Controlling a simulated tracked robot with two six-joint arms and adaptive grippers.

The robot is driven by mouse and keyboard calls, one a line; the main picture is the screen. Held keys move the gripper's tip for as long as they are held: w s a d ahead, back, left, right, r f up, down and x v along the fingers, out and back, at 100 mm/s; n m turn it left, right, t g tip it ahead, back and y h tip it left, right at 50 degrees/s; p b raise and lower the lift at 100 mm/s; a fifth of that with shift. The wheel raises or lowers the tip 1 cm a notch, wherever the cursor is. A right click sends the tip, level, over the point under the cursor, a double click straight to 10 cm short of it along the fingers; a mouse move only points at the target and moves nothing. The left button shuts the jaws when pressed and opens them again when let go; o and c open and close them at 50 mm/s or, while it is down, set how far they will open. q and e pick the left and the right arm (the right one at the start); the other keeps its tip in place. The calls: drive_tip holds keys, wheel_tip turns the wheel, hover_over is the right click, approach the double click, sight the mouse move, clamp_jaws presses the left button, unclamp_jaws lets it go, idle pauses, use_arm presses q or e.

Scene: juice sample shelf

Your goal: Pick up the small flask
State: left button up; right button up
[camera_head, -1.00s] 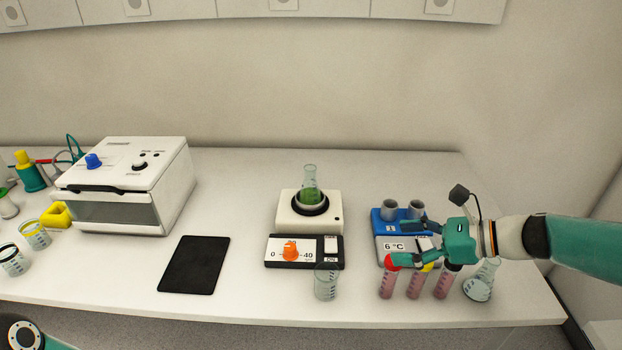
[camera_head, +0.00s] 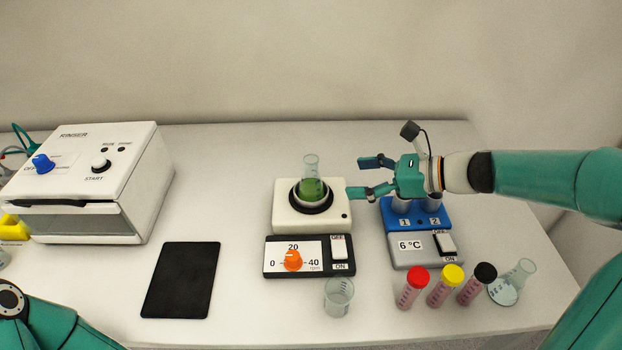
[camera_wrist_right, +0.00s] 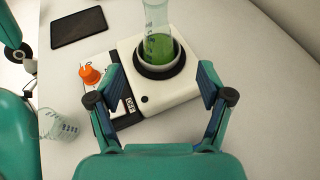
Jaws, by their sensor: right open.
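A narrow clear flask with green liquid (camera_head: 312,188) stands upright in the dark ring of the white stirrer (camera_head: 283,215). It also shows in the right wrist view (camera_wrist_right: 158,45), ahead of the fingertips. My right gripper (camera_head: 357,177) is open and empty, just right of this flask, with its fingers pointing left at it. In the right wrist view the open fingers (camera_wrist_right: 160,82) frame the stirrer, and the flask lies beyond them, untouched. A conical clear flask (camera_head: 512,284) leans at the right front of the table. My left gripper is out of view.
Red-, yellow- and black-capped tubes (camera_head: 442,288) stand before the blue two-hole cooler (camera_head: 418,220), which is under my right gripper. A clear beaker (camera_head: 339,298) stands in front of the stirrer panel (camera_head: 318,266). A black pad (camera_head: 181,280) and white rinser (camera_head: 98,180) are left.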

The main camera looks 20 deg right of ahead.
sight(320, 179)
drive_tip(key=x, duration=0.6)
drive_tip(key=shift+p+x, duration=0.65)
drive_tip(key=shift+x, duration=1.95)
drive_tip(key=shift+s+a+r, duration=0.1)
drive_tip(key=shift+s, duration=0.1)
drive_tip(key=c, duration=1.3)
wheel_tip(320, 179, up, 20)
drive_tip(key=p, duration=0.2)
drive_tip(key=shift+p, duration=0.3)
